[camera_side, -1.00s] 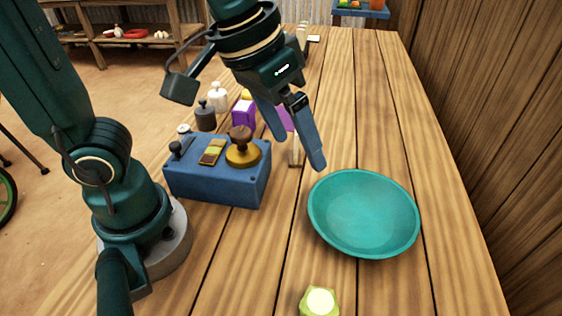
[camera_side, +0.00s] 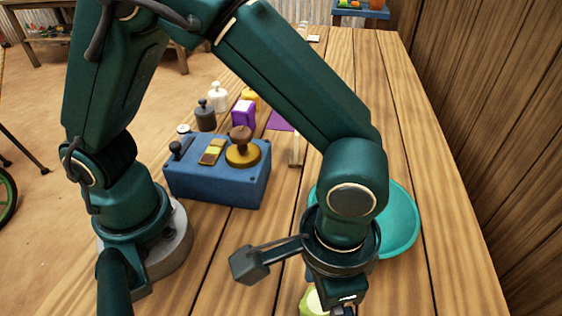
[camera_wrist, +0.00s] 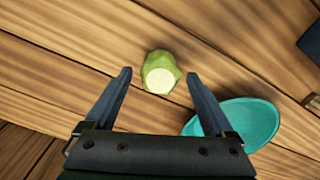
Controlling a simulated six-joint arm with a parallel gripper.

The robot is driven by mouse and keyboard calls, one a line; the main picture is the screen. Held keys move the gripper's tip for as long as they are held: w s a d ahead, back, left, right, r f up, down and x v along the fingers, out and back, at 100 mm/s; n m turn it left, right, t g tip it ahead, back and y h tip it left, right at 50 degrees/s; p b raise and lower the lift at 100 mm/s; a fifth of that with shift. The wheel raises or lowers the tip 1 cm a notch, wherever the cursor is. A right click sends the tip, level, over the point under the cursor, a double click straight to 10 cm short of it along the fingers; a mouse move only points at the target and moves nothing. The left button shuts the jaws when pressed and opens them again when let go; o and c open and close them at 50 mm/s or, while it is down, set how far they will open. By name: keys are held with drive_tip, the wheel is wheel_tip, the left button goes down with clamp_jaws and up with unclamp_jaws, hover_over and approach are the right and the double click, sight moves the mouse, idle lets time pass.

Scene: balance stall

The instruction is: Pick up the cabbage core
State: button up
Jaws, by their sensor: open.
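The cabbage core (camera_wrist: 159,73) is a light green lump with a pale cut face. In the wrist view it lies on the wooden table just beyond and between my fingertips, touching neither. My gripper (camera_wrist: 159,80) is open and empty, with one finger on each side. In the side view the cabbage core (camera_side: 311,302) shows only in part at the bottom edge, with my wrist in front of it. My fingers are mostly cut off or hidden in that view.
A teal bowl (camera_side: 404,222) stands close by on the right, partly behind my arm. A wooden wall (camera_side: 480,130) bounds the right.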

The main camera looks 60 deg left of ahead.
drive_tip(key=shift+f, duration=0.6)
clamp_jaws()
drive_tip(key=shift+r, duration=0.1)
